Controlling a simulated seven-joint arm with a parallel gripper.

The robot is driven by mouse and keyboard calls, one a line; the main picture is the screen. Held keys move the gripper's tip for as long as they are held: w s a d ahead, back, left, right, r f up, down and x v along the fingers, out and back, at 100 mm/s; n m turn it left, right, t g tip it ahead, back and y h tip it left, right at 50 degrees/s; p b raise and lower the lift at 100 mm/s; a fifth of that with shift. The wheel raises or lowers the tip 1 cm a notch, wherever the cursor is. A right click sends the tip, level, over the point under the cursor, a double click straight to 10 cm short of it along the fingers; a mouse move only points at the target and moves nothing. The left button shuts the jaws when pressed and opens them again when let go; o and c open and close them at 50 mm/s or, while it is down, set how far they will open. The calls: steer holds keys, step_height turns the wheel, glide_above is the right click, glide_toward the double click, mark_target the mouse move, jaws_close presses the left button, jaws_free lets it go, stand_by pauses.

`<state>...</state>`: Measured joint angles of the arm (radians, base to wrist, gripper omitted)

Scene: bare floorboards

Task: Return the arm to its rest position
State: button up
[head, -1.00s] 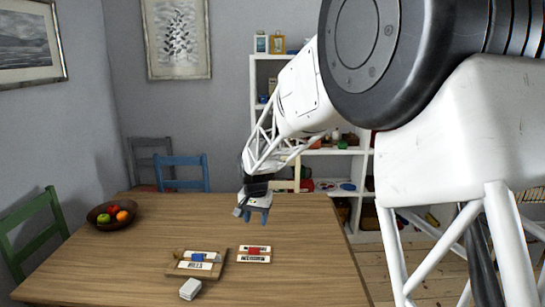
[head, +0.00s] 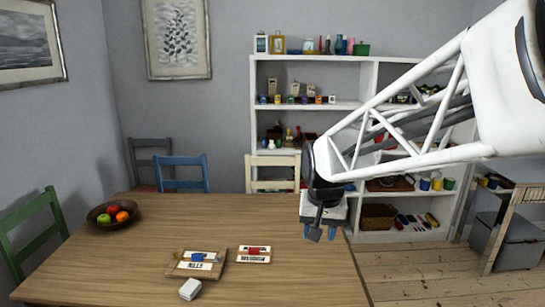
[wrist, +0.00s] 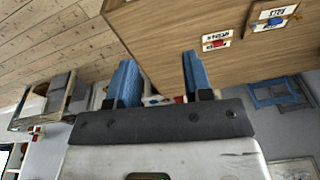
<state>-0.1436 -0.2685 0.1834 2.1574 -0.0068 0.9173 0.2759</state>
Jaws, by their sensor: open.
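My gripper (head: 320,234) hangs above the right edge of the wooden table (head: 160,228) in the head view, with its blue fingers pointing down. In the wrist view its two blue fingers (wrist: 158,80) stand apart with nothing held between them. The white lattice link of my arm reaches in from the right of the head view.
On the table are a labelled tray (head: 174,270) with a blue item, a smaller labelled tray (head: 242,259) with a red item, a white block (head: 190,289) and a fruit bowl (head: 96,220). Chairs surround it.

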steer(key=s+d+f, duration=0.1)
steer(key=s+d, duration=0.3)
steer(key=s, duration=0.7)
steer(key=s+d+f+n, duration=0.1)
steer(key=s+d, duration=0.3)
steer(key=s, duration=0.7)
steer(key=shift+s+t, duration=0.4)
